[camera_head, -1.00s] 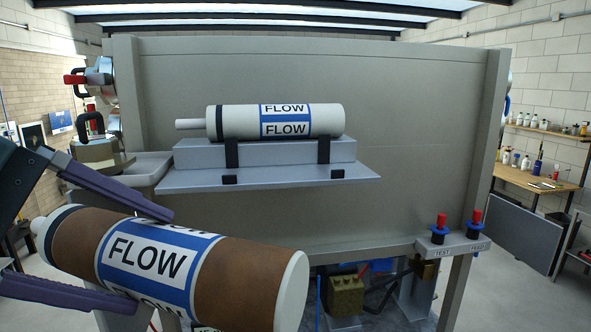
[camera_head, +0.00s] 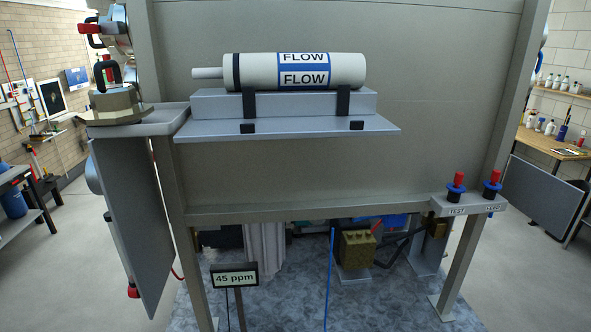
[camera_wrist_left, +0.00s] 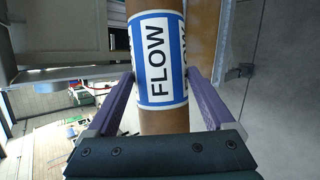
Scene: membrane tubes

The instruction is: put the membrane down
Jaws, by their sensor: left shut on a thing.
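A brown membrane tube (camera_wrist_left: 162,121) with a blue and white FLOW label stands between the purple fingers of my left gripper (camera_wrist_left: 160,78) in the left wrist view. The fingers are closed on its sides near the label. Its ends are outside or hidden in that view. The head view shows neither this membrane nor my left gripper now. My right gripper is not in view.
A grey shelf (camera_head: 290,127) holds the cradle against a large grey panel. A small tray (camera_head: 160,122) adjoins its left. Two red-topped valves (camera_head: 456,186) sit on a ledge at right. A 45 ppm sign (camera_head: 235,275) stands low in front. Open floor lies left.

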